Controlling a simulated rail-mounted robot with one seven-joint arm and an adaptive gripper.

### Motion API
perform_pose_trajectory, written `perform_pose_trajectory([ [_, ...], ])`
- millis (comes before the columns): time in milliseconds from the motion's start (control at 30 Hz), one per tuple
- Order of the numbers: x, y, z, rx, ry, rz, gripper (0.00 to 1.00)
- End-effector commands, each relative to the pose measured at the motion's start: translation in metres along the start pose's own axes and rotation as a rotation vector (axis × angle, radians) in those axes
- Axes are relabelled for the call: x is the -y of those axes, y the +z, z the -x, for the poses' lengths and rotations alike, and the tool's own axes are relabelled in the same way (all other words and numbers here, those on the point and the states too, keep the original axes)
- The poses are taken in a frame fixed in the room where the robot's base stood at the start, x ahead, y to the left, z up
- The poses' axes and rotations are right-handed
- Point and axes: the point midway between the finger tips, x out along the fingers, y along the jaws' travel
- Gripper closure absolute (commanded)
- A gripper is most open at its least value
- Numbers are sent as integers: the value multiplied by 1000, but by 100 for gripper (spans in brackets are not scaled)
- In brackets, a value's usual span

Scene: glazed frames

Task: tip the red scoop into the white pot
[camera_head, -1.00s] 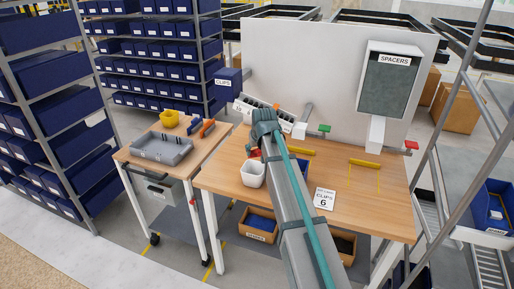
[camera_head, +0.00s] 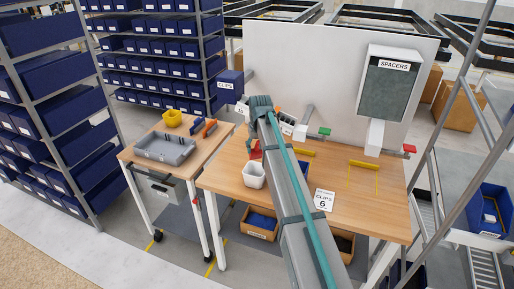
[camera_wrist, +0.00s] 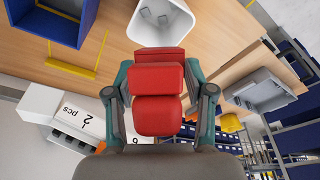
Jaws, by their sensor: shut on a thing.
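The red scoop (camera_wrist: 158,100) is between the two fingers of my gripper (camera_wrist: 158,74) in the wrist view, and the gripper is shut on it. In the head view only a bit of the scoop (camera_head: 255,151) shows beside my arm, above and behind the white pot. The white pot (camera_head: 254,178) stands upright on the wooden bench near its left front edge. In the wrist view the pot (camera_wrist: 160,14) shows just beyond the scoop, which overlaps its lower edge.
A blue bin (camera_wrist: 62,22) stands on the bench. A card marked 6 (camera_head: 324,200) lies at the front. A side table left holds a grey tray (camera_head: 165,149) and a yellow bowl (camera_head: 173,118). A spacers dispenser (camera_head: 390,85) stands at the back. The bench's right half is mostly clear.

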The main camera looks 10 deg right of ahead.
Motion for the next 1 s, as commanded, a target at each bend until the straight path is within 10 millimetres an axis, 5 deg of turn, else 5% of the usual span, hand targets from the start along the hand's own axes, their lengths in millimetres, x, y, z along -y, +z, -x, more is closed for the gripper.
perform_pose_trajectory([
  [533, 0, 3, -2, -27, 0, 0, 81],
  [800, 0, 40, -19, -147, 0, -2, 81],
  [1000, 0, 49, -17, -249, 0, -1, 81],
])
